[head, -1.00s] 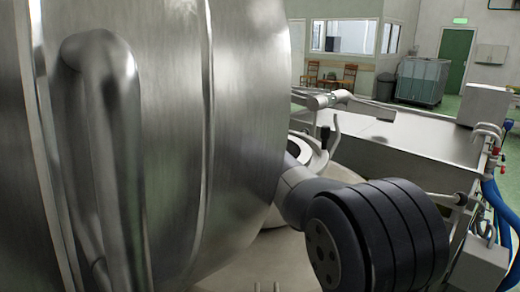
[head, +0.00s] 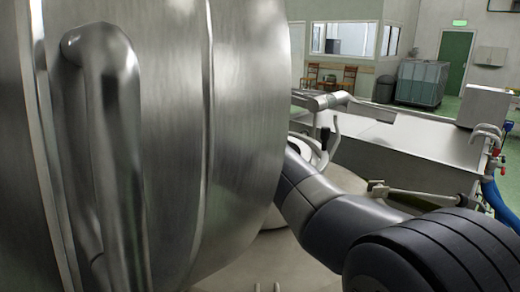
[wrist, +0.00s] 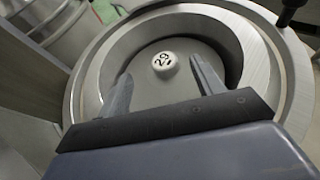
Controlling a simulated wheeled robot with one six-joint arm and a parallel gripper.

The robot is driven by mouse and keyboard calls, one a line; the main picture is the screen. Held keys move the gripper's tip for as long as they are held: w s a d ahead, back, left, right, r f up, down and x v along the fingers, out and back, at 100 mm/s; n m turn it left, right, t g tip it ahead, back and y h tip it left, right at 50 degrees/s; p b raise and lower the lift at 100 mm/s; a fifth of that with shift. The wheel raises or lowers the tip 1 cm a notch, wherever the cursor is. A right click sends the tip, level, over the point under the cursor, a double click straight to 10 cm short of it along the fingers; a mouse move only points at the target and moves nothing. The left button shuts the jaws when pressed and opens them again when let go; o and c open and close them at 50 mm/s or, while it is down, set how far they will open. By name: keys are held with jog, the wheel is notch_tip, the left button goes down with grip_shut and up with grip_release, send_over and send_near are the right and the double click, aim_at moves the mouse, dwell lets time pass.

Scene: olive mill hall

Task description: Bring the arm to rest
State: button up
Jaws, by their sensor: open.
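My gripper (wrist: 160,88) shows in the wrist view with its two fingers spread apart and nothing between them touching either finger. It points down into a round metal vessel (wrist: 270,50) with a thick rim. A small white round piece marked "29" (wrist: 165,65) lies on the vessel's grey floor, beyond and between the fingertips in the picture. In the head view my arm reaches from the lower right toward the middle, and my gripper is hidden behind the big steel tank.
A large steel tank (head: 240,120) with a thick bar handle (head: 110,120) fills the left of the head view, close to my arm. A long metal trough (head: 410,145) stands at the right, with blue hoses (head: 496,200). Open floor lies far back near a grey bin (head: 420,82).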

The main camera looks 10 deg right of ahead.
jog(key=shift+s, duration=0.15)
jog(key=x, duration=0.8)
jog(key=shift+s+f, duration=0.15)
jog(key=shift+f, duration=0.2)
jog(key=shift+r+p, duration=0.45)
jog(key=shift+r, duration=0.05)
